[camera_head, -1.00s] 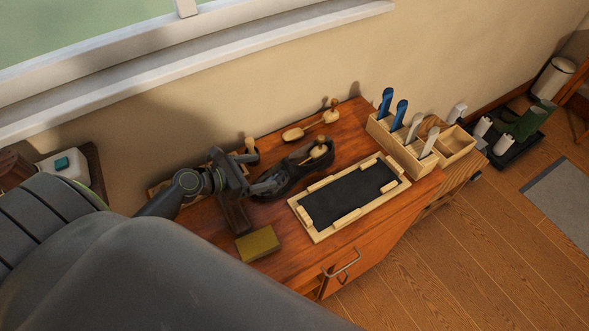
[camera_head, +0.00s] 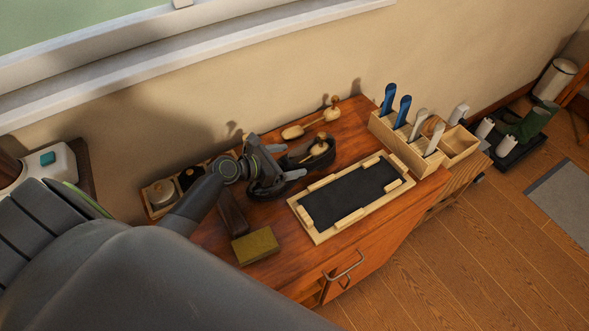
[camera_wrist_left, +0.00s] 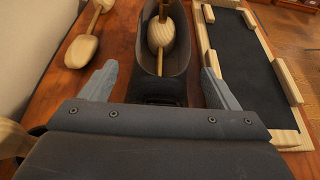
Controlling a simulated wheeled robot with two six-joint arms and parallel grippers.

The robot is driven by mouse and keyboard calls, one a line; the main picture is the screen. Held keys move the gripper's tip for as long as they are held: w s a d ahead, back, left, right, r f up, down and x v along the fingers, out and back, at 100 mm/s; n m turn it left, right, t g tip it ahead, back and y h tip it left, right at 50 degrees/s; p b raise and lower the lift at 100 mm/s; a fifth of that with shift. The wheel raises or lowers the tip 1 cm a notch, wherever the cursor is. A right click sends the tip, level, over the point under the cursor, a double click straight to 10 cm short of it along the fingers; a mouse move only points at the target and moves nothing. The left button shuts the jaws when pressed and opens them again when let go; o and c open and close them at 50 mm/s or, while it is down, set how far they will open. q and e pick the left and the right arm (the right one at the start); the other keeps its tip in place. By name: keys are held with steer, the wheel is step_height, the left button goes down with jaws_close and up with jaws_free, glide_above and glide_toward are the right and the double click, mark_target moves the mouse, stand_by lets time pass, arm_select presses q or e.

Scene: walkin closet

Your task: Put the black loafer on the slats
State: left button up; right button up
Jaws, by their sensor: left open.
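The black loafer (camera_head: 318,158) lies on the wooden cabinet top with a wooden shoe tree (camera_wrist_left: 162,33) in its opening. My left gripper (camera_head: 286,163) is open at the loafer's near end and hides part of it. In the left wrist view, the loafer (camera_wrist_left: 179,60) lies between the two spread fingers (camera_wrist_left: 160,82), with a gap visible on each side. The pale wooden frame with short slats (camera_head: 322,236) around a black mat (camera_head: 348,196) lies just right of the loafer, empty. My right gripper is not in view.
A loose wooden shoe tree (camera_head: 294,132) lies behind the loafer. A yellowish block (camera_head: 256,246) and a dark brown block (camera_head: 232,214) are near the front left. A wooden organizer (camera_head: 398,146) with blue and white handles stands right of the frame. The wall is close behind.

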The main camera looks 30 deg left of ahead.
mark_target(287, 159)
arm_select(q)
steer(key=c, duration=1.4)
step_height(287, 159, up, 10)
steer(key=shift+r+p, duration=0.1)
steer(key=shift+p, duration=0.7)
steer(key=shift+s+d+b, duration=0.1)
steer(key=shift+d+b, duration=0.05)
steer(key=shift+b, duration=0.15)
steer(key=shift+s+d+r+m+g+h+b, duration=0.7)
steer(key=shift+s+d+b, duration=0.55)
steer(key=shift+s, duration=0.65)
steer(key=shift+s+d+r+m+g+h+b, duration=0.5)
steer(key=shift+s+d+r+m+h+b, duration=0.4)
steer(key=shift+s+d, duration=0.8)
steer(key=shift+s+d+r+m+g+h+b, duration=0.65)
steer(key=shift+s+d+m+b, duration=0.4)
steer(key=shift+s, duration=1.05)
steer(key=shift+d+n, duration=0.15)
steer(key=shift+n, duration=0.1)
